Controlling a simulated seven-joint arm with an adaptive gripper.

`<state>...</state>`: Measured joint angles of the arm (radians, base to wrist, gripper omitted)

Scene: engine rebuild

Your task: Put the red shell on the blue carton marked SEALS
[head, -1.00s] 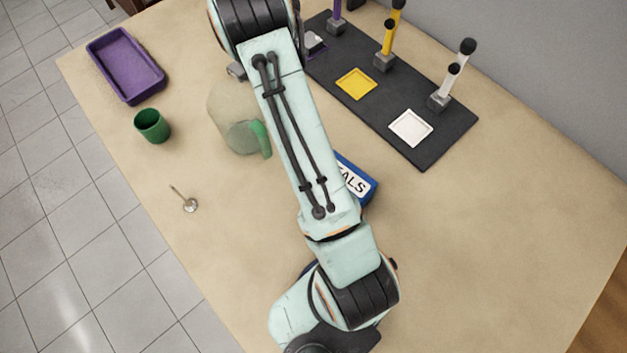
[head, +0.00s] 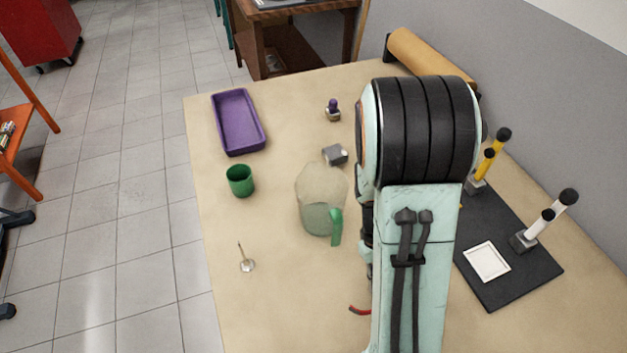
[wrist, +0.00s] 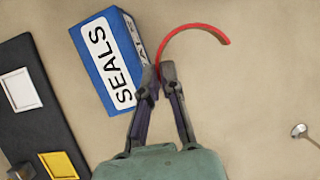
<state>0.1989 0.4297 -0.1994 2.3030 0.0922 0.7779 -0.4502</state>
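The red shell (wrist: 196,27) is a thin curved strip. My gripper (wrist: 159,72) is shut on one end of it, and the rest arcs up and right from the fingertips in the wrist view. A bit of the red shell (head: 359,310) also shows beside my arm in the head view. The blue carton (wrist: 107,62) has a white SEALS label and lies just left of the fingertips in the wrist view. The shell's held end is by the carton's right edge in the picture; its height above it is unclear. My arm hides the carton and gripper in the head view.
A clear jug with a green handle (head: 320,200) stands left of my arm. Also there are a green cup (head: 240,181), a purple tray (head: 238,122), a metal valve (head: 247,265) and a black mat (head: 497,290) with posts. The front-left table is mostly clear.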

